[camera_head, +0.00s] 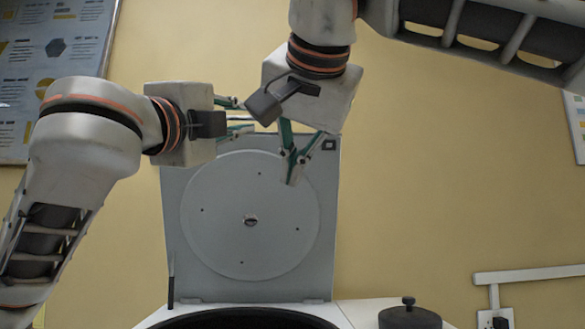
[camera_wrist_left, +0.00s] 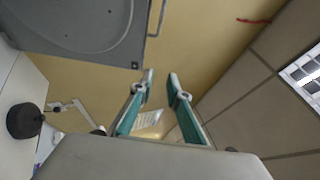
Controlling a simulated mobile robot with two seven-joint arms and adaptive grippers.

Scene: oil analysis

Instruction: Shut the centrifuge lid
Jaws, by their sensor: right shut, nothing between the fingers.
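The centrifuge lid (camera_head: 215,270) is a grey square panel with a round disc, standing open and upright behind the centrifuge. It also shows at the top left of the left wrist view (camera_wrist_left: 125,62). The dark rim of the centrifuge bowl (camera_head: 240,318) shows at the bottom of the head view. My left gripper (camera_head: 248,117) is open and empty near the lid's top edge; its fingers also show apart in the left wrist view (camera_wrist_left: 160,77). My right gripper (camera_head: 293,182) is shut and empty, pointing down in front of the lid's upper right part. Contact with the lid cannot be told.
A black knobbed cover (camera_head: 410,317) sits on the white surface right of the bowl. A white rail (camera_head: 530,273) and a socket (camera_head: 496,318) are on the yellow wall at the right. A poster board (camera_head: 50,70) hangs at the left.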

